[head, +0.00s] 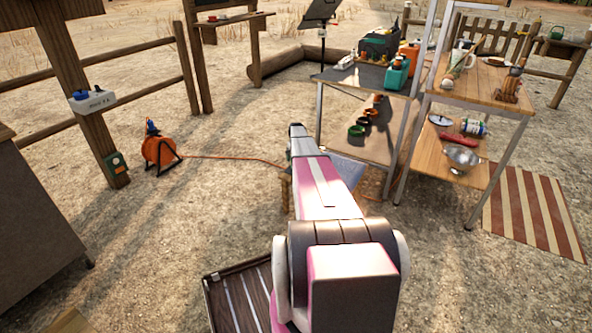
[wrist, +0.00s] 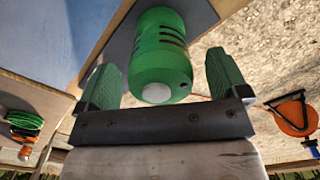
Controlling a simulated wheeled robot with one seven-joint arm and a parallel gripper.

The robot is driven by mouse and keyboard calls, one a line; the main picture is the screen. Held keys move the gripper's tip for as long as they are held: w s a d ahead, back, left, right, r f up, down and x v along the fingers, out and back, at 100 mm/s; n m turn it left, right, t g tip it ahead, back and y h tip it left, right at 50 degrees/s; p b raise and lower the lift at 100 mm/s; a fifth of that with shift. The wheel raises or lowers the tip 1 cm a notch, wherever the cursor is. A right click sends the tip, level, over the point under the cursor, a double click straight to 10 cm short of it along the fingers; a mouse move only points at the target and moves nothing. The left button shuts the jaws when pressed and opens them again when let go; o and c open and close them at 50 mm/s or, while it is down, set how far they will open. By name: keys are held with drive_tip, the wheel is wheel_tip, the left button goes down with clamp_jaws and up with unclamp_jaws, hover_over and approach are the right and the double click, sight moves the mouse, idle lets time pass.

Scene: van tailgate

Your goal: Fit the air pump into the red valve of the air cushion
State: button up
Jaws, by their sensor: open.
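A green rounded body with dark vent slots, which looks like the air pump (wrist: 160,50), shows in the wrist view on a dark grey surface beside a wooden edge. My gripper (wrist: 161,66) is open, with one green finger on each side of this body. I cannot tell whether the fingers touch it. In the head view my arm hides the gripper and the pump. A blue-grey flat surface (head: 348,171) shows beside the arm; I cannot tell whether it is the air cushion. I see no red valve.
A grey-topped table (head: 345,76) with boxes and canisters stands beyond the arm. A wooden shelf table (head: 480,78) stands to the right. An orange cable reel (head: 158,150) stands on the ground at left, its cable running right. A striped mat (head: 535,213) lies at right.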

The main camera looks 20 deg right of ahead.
wheel_tip(320, 180, up, 10)
drive_tip(key=shift+r, duration=0.1)
drive_tip(key=shift+s+a, duration=0.1)
idle(0.4)
drive_tip(key=s+a+r, duration=0.3)
drive_tip(key=s+a, duration=1.8)
drive_tip(key=a, duration=0.2)
drive_tip(key=s+a+r, duration=0.2)
drive_tip(key=s+a, duration=0.5)
drive_tip(key=s, duration=0.4)
drive_tip(key=s+a+r, duration=0.2)
drive_tip(key=s+a, duration=0.5)
drive_tip(key=s, duration=0.5)
drive_tip(key=shift+s+a+r, duration=0.2)
drive_tip(key=shift+s+r, duration=0.1)
